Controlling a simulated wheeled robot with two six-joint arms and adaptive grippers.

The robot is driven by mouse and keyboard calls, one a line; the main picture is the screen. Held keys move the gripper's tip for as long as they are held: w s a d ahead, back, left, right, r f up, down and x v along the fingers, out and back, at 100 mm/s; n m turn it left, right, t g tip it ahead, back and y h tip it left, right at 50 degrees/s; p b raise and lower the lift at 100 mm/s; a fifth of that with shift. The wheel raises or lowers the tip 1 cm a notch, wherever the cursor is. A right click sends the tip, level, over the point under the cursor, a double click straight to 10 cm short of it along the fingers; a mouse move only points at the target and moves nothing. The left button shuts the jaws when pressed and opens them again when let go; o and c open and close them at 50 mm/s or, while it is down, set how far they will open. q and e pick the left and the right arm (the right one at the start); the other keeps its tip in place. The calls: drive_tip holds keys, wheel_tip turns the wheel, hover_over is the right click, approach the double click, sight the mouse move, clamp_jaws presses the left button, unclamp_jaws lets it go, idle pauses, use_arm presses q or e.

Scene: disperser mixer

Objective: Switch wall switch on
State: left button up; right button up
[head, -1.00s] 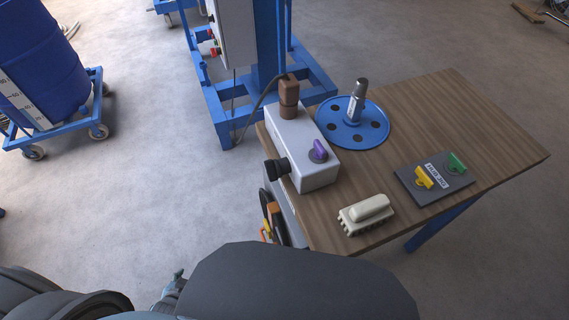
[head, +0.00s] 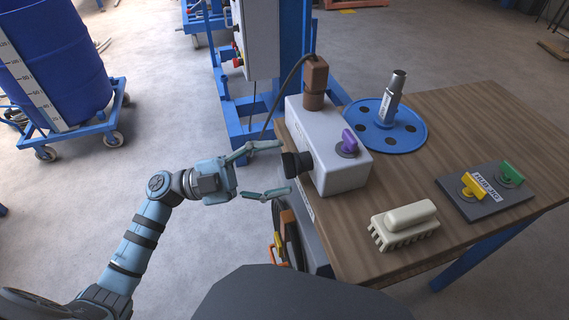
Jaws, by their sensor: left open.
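The wall switch looks to be the grey-white box (head: 338,176) on the table's left part, with a purple rotary knob (head: 348,143) on its face. A black round socket (head: 294,163) sticks out of its left side, and a brown plug (head: 315,82) with a cable stands at its far end. My left gripper (head: 279,168) is open and empty, left of the box, its fingers pointing right towards the black socket. Whether a fingertip touches the socket cannot be told. My right gripper is not in view.
The wooden table (head: 455,130) also holds a blue disc with a shaft (head: 384,128), a cream brush (head: 404,225) and a dark plate (head: 497,200) with yellow and green knobs. A blue drum (head: 55,60) on a wheeled trolley stands left. A blue machine frame stands behind.

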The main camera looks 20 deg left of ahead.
sight(291, 165)
use_arm(q)
drive_tip(key=shift+x, duration=1.1)
drive_tip(key=c, duration=1.2)
